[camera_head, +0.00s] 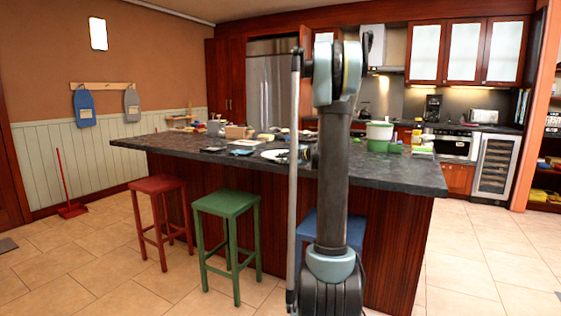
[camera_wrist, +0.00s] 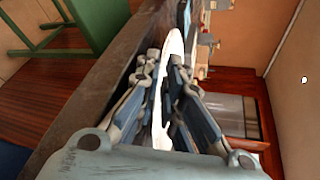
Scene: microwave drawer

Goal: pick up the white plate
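Whether the fingers touch the rim cannot be seen.
Floor at right is clear.

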